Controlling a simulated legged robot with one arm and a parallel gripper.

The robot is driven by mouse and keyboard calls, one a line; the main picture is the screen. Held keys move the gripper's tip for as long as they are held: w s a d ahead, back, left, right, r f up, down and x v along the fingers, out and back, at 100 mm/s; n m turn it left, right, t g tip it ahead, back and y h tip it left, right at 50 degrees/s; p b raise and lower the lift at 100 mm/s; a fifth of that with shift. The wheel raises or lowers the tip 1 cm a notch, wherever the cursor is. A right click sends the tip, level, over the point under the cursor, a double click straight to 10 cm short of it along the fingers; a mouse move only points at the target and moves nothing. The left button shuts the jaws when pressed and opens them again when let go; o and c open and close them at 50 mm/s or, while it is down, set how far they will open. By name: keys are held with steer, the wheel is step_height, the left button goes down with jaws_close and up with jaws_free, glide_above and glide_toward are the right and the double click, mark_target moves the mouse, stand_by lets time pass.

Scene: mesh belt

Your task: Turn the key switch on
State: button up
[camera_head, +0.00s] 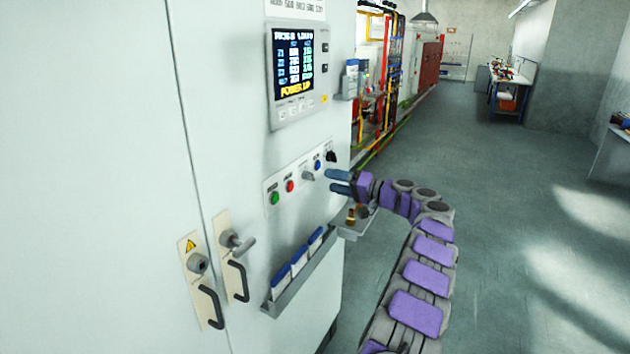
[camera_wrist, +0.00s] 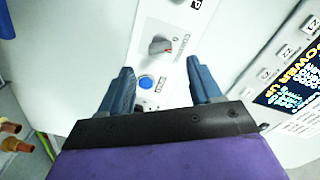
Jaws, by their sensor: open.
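The control panel strip (camera_head: 283,183) is on the grey cabinet front. It carries a green button, a red button, a grey rotary knob (camera_head: 308,175), a blue button (camera_head: 318,165) and, at its right end, a small black part (camera_head: 331,156) that looks like the key switch. My gripper (camera_head: 334,181) is open and empty, its blue fingers pointing at the strip from the right. In the wrist view the knob (camera_wrist: 160,45) and blue button (camera_wrist: 146,82) show between and beyond the open fingers (camera_wrist: 160,66). The key switch is mostly hidden there; I cannot make out a key.
A display (camera_head: 293,65) is above the strip. A rack with blue-topped folders (camera_head: 298,262) and a small shelf (camera_head: 355,226) with brass-coloured parts lie below. Door handles (camera_head: 236,280) stick out at lower left. The floor to the right is open.

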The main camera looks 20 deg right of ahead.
mark_target(314, 177)
steer(key=x, duration=0.7)
steer(key=shift+a, duration=0.15)
steer(key=shift+d, duration=0.6)
steer(key=c, duration=0.3)
steer(key=shift+a, duration=0.35)
steer(key=c, duration=0.5)
steer(key=shift+f, duration=0.1)
steer(key=shift+c, duration=1.2)
